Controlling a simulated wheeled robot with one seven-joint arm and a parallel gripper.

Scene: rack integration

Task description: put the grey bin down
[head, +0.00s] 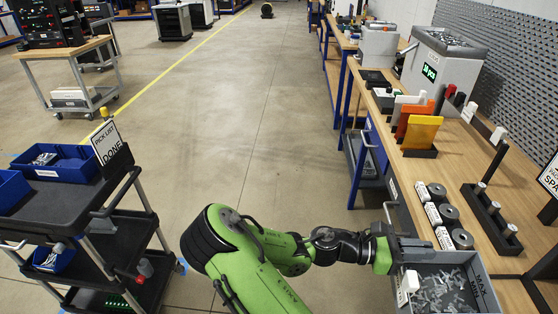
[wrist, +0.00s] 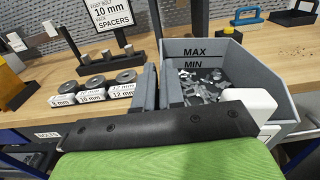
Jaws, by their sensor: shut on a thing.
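The grey bin (head: 488,292) is at the lower right of the head view, full of loose metal parts. It overlaps the front edge of the wooden workbench (head: 462,180); I cannot tell whether its base touches anything. In the wrist view the bin (wrist: 264,72) is right of centre, roughly level, with MAX and MIN marked on its inner wall. My gripper (head: 408,248) is shut on the bin at its side and also shows in the wrist view (wrist: 160,88). The exact grip and the bin's underside are hidden.
Labelled spacer rings (head: 450,218) sit on the bench beside the bin, with a black post stand (head: 490,220) behind them. Coloured plates (head: 422,130) and a grey counting machine (head: 440,62) stand farther back. A black cart (head: 75,205) is at left. The floor between is clear.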

